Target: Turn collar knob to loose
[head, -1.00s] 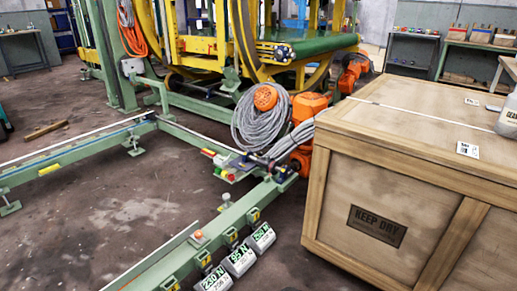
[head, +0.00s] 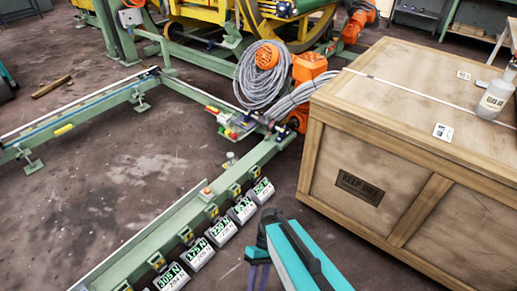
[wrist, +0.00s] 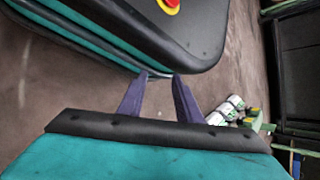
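I cannot make out a collar knob for certain in either view. A small fixture with red, yellow and green parts (head: 230,122) sits at the far end of the green rail (head: 195,212) in the head view, too small to read. My gripper (wrist: 160,77) shows in the wrist view with two purple fingers apart and nothing between them. It is open. In the head view my teal arm enters at the bottom, and the gripper points down, right of the rail and well short of that fixture.
Several grey boxes with green force readings (head: 198,254) line the rail's right side. A large wooden crate (head: 360,187) stands at right, with a white bottle (head: 494,98) on top. A grey cable coil (head: 262,78) hangs behind. Open floor (head: 110,180) lies left of the rail.

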